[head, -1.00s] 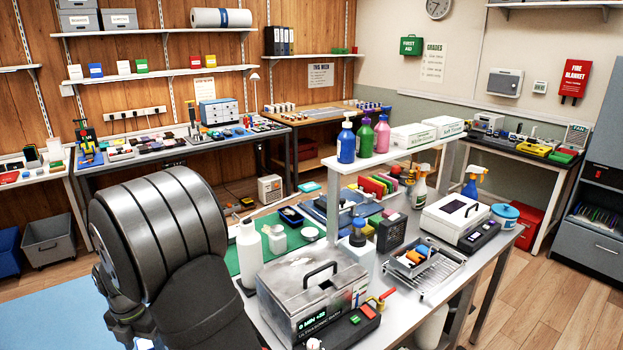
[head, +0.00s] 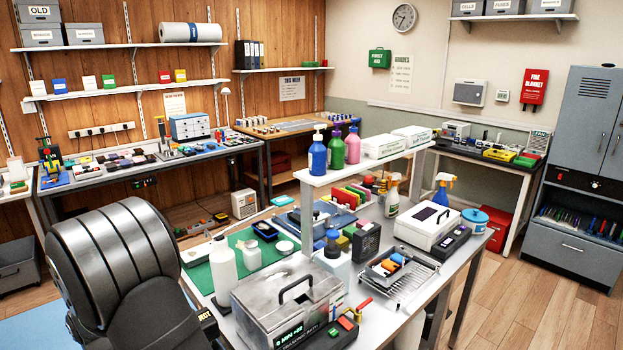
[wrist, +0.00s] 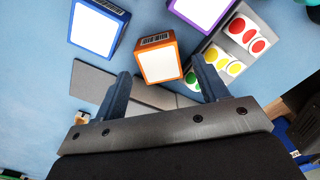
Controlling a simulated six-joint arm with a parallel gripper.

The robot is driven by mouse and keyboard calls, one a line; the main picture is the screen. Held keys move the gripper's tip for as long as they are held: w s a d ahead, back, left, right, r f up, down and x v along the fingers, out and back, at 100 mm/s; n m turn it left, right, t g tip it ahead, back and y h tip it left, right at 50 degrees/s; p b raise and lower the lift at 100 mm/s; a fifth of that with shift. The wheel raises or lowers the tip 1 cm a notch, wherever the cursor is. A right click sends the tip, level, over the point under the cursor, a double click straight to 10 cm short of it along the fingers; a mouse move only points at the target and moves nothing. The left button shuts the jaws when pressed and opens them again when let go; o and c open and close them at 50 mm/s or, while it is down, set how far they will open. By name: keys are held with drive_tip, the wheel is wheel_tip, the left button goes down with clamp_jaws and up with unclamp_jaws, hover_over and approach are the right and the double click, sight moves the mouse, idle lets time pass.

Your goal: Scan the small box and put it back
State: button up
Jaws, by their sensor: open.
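In the wrist view my gripper (wrist: 161,75) is open, its two fingers apart and nothing held between them. An orange box (wrist: 158,60) with a white top and a barcode on its far side stands between and just beyond the fingertips. A blue box (wrist: 97,30) with a white top and barcode is to the left, and a purple box (wrist: 203,10) is cut off at the top edge. I cannot tell for certain which is the small box; the orange one looks smaller than the blue. The head view shows my arm at lower left, but neither gripper nor these boxes. No scanner is recognisable.
In the wrist view, a grey panel with red, yellow and green dots (wrist: 246,24) is right of the orange box. Flat grey plates (wrist: 92,82) lie below the boxes. The head view shows a crowded bench with a metal ultrasonic bath (head: 285,300) beside my arm.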

drive_tip(key=shift+o, duration=0.2)
idle(0.6)
drive_tip(key=o, duration=0.3)
drive_tip(key=shift+w+r, duration=0.1)
drive_tip(key=shift+r, duration=0.05)
drive_tip(key=o, duration=0.4)
drive_tip(key=w+d+r+m, duration=0.1)
drive_tip(key=w+r, duration=0.2)
drive_tip(key=w+d+r+m, duration=0.1)
drive_tip(key=w+r+m, duration=0.1)
drive_tip(key=w+r, duration=0.2)
drive_tip(key=w+d+r+m, duration=0.1)
drive_tip(key=w+d+r, duration=0.1)
drive_tip(key=w+r, duration=0.2)
drive_tip(key=shift+r, duration=0.1)
drive_tip(key=w+d+r+m, duration=0.5)
drive_tip(key=w+d+r, duration=0.25)
drive_tip(key=r, duration=0.45)
drive_tip(key=f, duration=0.6)
drive_tip(key=d+f, duration=0.1)
drive_tip(key=f, duration=0.2)
drive_tip(key=shift+f, duration=0.4)
drive_tip(key=shift+r, duration=0.1)
wheel_tip(320, 180, up, 10)
drive_tip(key=shift+f, duration=0.1)
